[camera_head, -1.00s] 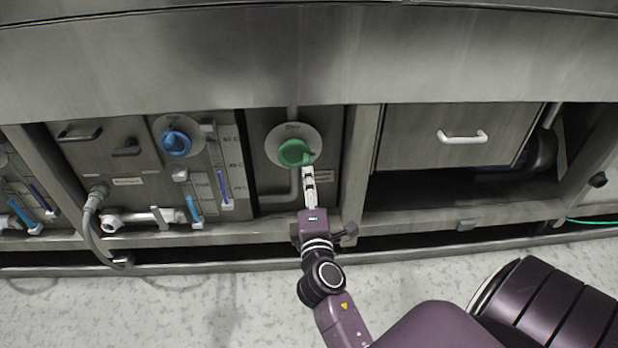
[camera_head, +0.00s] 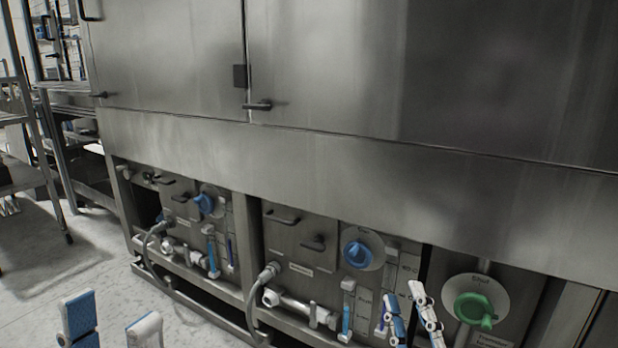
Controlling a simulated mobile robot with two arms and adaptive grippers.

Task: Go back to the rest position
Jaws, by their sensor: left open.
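In the head view my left gripper (camera_head: 112,312) shows at the bottom left edge. Its two blue-and-white fingers stand apart with nothing between them, over the floor. My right gripper (camera_head: 405,291) shows at the bottom, right of the middle. Its two fingers point up with a gap between them, and I see nothing held. The fingers overlap the gauge strip in the picture, left of the green knob (camera_head: 475,308) and apart from it. The green knob sits on a round white plate, its handle pointing to the lower right. Both arms below the fingers are out of view.
The steel washer (camera_head: 330,190) fills most of the view, with upper doors and black handles (camera_head: 258,105). Lower bays hold a blue knob (camera_head: 357,255), another blue knob (camera_head: 204,203), pipes and hoses. A rack (camera_head: 70,150) stands at far left. Floor (camera_head: 60,270) is clear at lower left.

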